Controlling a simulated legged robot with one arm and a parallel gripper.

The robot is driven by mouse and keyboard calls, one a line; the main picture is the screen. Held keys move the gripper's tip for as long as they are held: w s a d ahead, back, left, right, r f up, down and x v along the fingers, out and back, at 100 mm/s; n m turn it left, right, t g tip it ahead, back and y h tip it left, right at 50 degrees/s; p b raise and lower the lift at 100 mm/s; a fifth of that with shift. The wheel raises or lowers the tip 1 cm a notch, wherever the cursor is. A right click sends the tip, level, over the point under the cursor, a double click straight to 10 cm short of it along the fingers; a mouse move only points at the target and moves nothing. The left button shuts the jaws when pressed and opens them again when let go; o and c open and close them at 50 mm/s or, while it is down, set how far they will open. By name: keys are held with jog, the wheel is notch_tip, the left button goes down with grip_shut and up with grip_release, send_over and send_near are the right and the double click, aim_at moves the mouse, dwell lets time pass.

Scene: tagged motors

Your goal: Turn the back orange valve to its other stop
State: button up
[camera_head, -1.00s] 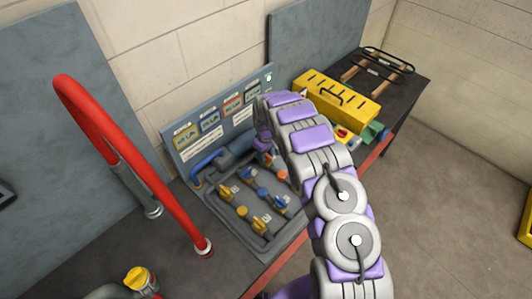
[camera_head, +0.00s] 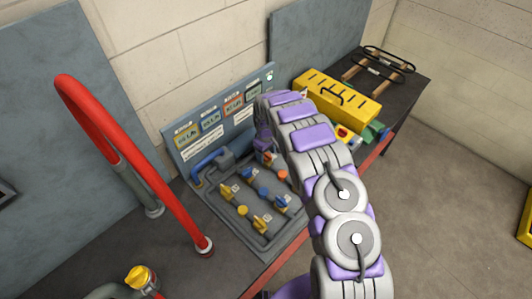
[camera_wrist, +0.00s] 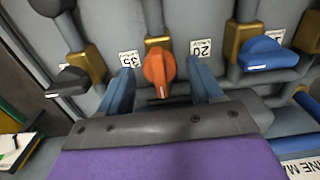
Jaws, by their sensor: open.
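The orange valve (camera_wrist: 160,72) shows in the wrist view with its handle pointing roughly up and down the picture, on a brass-coloured body. My gripper (camera_wrist: 161,88) is open, with one blue finger on each side of the handle. Gaps show between the handle and both fingers. In the head view an orange handle (camera_head: 268,158) shows at the back of the valve board, partly hidden by my gripper and wrist. A second orange handle (camera_head: 283,175) sits nearer the front.
A blue valve (camera_wrist: 267,53) is right of my gripper and a black handle (camera_wrist: 69,81) left of it in the wrist view. Yellow valves (camera_head: 227,191) stand on the board. A red bent pipe (camera_head: 130,160) rises at left; a yellow toolbox (camera_head: 337,100) lies at right.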

notch_tip(320, 180, up, 17)
jog(key=shift+r, duration=0.15)
dwell(0.5)
dwell(0.4)
